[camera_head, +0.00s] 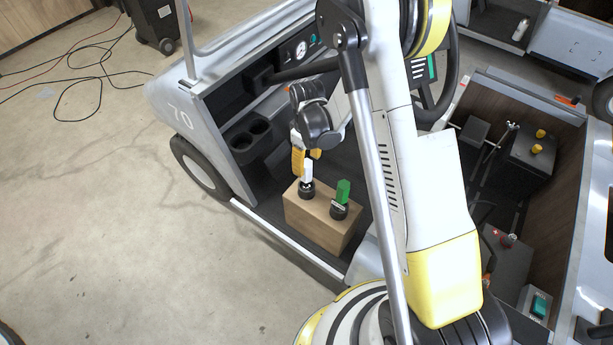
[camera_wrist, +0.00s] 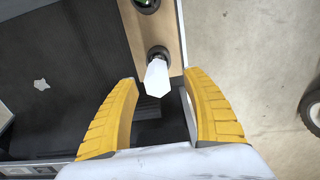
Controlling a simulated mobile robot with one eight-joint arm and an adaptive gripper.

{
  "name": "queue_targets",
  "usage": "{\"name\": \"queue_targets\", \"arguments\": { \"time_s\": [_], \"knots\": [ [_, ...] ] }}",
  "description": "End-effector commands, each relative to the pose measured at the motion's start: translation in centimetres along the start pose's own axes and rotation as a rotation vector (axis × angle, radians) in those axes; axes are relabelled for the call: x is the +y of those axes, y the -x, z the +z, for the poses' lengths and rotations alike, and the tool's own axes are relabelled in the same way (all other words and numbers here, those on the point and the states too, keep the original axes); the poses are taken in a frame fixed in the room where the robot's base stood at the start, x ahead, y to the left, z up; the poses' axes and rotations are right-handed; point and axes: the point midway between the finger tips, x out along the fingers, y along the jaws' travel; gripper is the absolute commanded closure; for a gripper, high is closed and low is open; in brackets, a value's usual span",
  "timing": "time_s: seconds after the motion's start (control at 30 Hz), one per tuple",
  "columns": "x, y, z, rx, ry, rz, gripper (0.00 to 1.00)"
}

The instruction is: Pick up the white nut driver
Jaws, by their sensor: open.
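The white nut driver (camera_head: 307,172) stands upright in a black socket on a wooden block (camera_head: 318,226) on the cart floor. In the wrist view its white handle (camera_wrist: 157,77) shows end-on, just ahead of the gap between the fingers. My gripper (camera_head: 304,159) is above the white nut driver, with its yellow fingers open. In the wrist view the fingers of my gripper (camera_wrist: 160,85) spread to either side of the handle. I cannot tell whether either finger touches it. The driver's lower end is hidden in the socket.
A green-handled driver (camera_head: 342,191) stands in a second socket on the same block, to the right. The cart's dashboard (camera_head: 262,95) and steering wheel (camera_head: 447,80) rise close behind. Open concrete floor lies left of the cart.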

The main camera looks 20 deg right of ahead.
Motion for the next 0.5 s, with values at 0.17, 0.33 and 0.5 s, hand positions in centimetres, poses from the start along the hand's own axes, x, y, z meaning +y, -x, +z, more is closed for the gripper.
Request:
{"name": "queue_targets", "arguments": {
  "time_s": [0.17,0.33,0.5],
  "knots": [
    [0.5,-3.3,-0.4,0.0,0.0,0.0,0.42],
    [0.5,-4.4,-0.4,0.0,0.0,0.0,0.42],
    [0.5,-4.2,-0.4,0.0,0.0,0.0,0.47]
  ]
}}
